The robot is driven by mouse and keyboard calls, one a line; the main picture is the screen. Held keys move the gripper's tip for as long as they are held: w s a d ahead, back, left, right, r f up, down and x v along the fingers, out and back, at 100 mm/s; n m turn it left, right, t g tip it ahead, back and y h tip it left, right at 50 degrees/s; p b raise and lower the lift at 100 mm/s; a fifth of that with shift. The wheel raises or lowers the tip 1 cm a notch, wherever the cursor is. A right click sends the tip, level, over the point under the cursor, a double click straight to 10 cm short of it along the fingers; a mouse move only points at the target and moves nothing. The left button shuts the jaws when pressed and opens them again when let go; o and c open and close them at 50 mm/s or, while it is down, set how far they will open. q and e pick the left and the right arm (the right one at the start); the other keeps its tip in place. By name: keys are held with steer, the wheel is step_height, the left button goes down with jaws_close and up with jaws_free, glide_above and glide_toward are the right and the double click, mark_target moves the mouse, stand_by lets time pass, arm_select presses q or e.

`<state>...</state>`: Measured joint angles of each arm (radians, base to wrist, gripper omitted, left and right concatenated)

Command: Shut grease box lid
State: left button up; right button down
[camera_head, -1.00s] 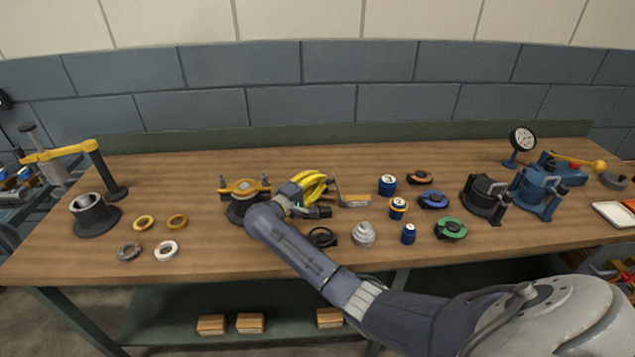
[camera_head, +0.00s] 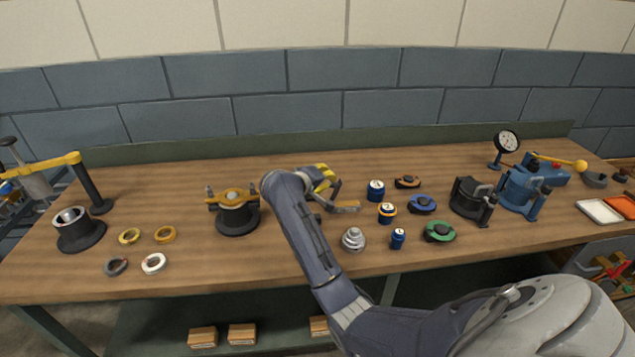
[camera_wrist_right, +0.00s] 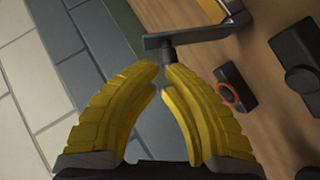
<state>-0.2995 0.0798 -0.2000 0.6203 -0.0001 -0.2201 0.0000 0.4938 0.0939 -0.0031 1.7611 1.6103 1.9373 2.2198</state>
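The grease box (camera_head: 346,207) appears to be the small orange-topped box at mid-bench. Its grey lid (camera_head: 335,190) stands up at its left end, tilted. In the right wrist view a grey bar (camera_wrist_right: 190,38), probably the lid's edge, lies just beyond the fingertips beside the pale and orange box (camera_wrist_right: 216,10). In the head view the right gripper (camera_head: 326,178) is by the lid, partly hidden by my arm. Contact is unclear. My left gripper is out of view.
A stepped metal part (camera_head: 353,239), blue cans (camera_head: 376,190) and coloured discs (camera_head: 421,204) stand to the right. A black housing with a yellow clamp (camera_head: 236,213) is left. Farther right are a black pot (camera_head: 472,199) and a blue press (camera_head: 530,186).

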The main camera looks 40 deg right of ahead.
mark_target(337, 184)
steer(key=d+y, duration=0.1)
steer(key=s+d+m+y, duration=0.1)
steer(key=d+t, duration=0.1)
steer(key=shift+s+m+y, duration=0.3)
steer(key=shift+m+y, duration=0.1)
steer(key=d+y, duration=0.1)
steer(key=s+d+f+m+y, duration=0.1)
steer(key=shift+s+d+m+t+y, duration=0.15)
steer(key=shift+d+m+t+y, duration=0.15)
steer(key=shift+d+t, duration=0.1)
steer(key=shift+s+d+f+m+t+y, duration=0.25)
steer(key=shift+d+f+y, duration=0.1)
steer(key=shift+d+y, duration=0.1)
steer(key=shift+s+d+f+m+t+y, duration=0.15)
steer(key=shift+d+f+m+y, duration=0.15)
steer(key=shift+y, duration=0.15)
steer(key=shift+s+d+f, duration=0.2)
steer(key=shift+d+f, duration=0.2)
steer(key=shift+f, duration=0.05)
steer(key=shift+s+d+f, duration=0.2)
steer(key=shift+d+f, duration=0.15)
steer(key=shift+f, duration=0.1)
steer(key=shift+f, duration=0.1)
